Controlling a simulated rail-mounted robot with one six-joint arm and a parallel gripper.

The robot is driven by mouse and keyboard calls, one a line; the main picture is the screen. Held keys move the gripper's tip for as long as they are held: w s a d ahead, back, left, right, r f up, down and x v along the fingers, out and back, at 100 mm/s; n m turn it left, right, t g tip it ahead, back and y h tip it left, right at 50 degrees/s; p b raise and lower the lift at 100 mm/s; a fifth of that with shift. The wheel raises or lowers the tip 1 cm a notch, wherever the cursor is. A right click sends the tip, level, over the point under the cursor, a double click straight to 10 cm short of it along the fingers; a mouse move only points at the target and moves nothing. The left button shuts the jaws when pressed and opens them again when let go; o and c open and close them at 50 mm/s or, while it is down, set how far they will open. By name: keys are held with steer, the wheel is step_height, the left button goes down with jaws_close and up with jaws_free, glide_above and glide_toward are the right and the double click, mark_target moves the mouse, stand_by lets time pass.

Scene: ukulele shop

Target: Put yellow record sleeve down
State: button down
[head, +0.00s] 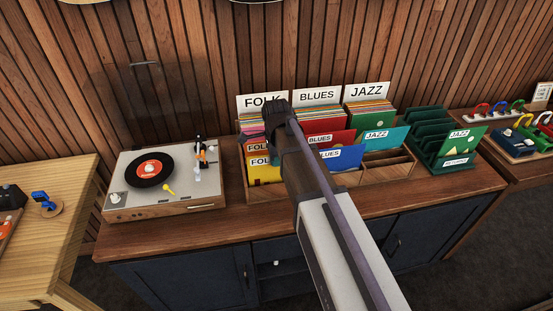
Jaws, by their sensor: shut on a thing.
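The yellow record sleeve (264,174) with a FOLK label stands in the front left part of the wooden record bin (398,171), below the FOLK divider card. Its right side is hidden behind my arm. My gripper (277,138) is over the left column of the bin, shut on the yellow sleeve. My wrist and arm hide the fingertips and the exact grip. I cannot tell whether the sleeve touches the bin floor.
Red, blue and teal sleeves (384,138) stand close to the right of my arm. A turntable (124,205) is left of the bin, and a green rack (446,157) is right of it. The cabinet top's front strip (250,220) is clear.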

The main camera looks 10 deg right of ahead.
steer(key=c, duration=1.3)
jaws_free()
steer(key=shift+r, duration=0.15)
step_height(320, 180, up, 13)
steer(key=p, duration=1.4)
steer(key=s+n, duration=1.6)
steer(key=n, duration=0.2)
steer(key=shift+s+n+b, duration=0.25)
steer(key=shift+n+b, duration=0.05)
steer(key=shift+b, duration=0.1)
